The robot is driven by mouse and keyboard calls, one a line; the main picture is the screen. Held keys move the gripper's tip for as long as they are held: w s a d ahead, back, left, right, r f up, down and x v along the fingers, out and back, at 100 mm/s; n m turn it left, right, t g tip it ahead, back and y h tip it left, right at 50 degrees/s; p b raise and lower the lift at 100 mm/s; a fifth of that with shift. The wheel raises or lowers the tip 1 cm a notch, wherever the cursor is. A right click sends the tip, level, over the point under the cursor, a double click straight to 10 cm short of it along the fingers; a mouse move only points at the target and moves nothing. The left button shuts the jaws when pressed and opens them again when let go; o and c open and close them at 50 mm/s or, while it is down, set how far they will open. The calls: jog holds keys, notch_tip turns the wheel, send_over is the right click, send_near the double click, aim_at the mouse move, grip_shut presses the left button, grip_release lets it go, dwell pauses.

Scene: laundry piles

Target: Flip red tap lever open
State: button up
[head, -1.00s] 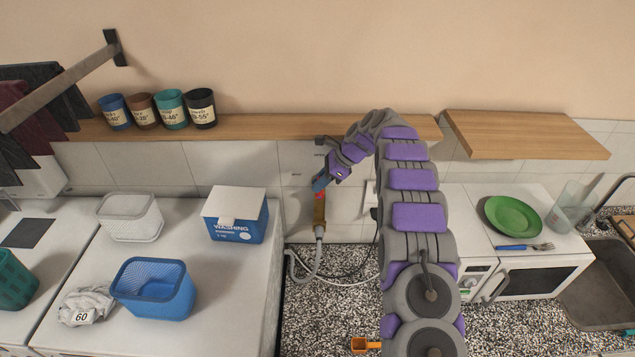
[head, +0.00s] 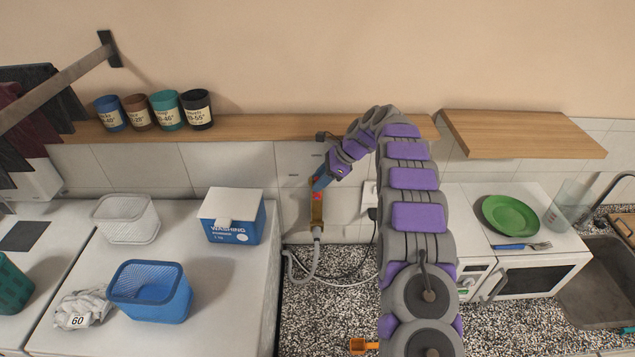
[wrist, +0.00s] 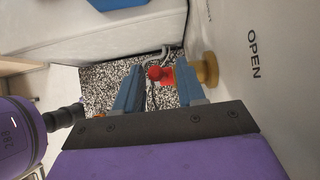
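The brass tap (head: 317,212) is on the tiled wall between the washing machine and the microwave, with a grey hose at its lower end. Its red lever (head: 318,197) shows just below my gripper (head: 320,184). In the wrist view the red lever (wrist: 160,73) lies between the two blue fingers of my gripper (wrist: 158,82), nearer the right finger. The fingers stand apart, with a gap left of the lever. The brass tap body (wrist: 208,69) is to the right, by the wall. The right finger partly hides the tap.
The word OPEN (wrist: 253,53) is printed on the wall beside the tap. A wooden shelf (head: 270,126) runs above it. A socket with a plug (head: 371,205) is to its right. A detergent box (head: 232,215) stands on the washing machine at left.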

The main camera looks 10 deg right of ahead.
jog(key=p+v, duration=0.4)
jog(key=v, duration=1.2)
jog(key=shift+d, duration=0.2)
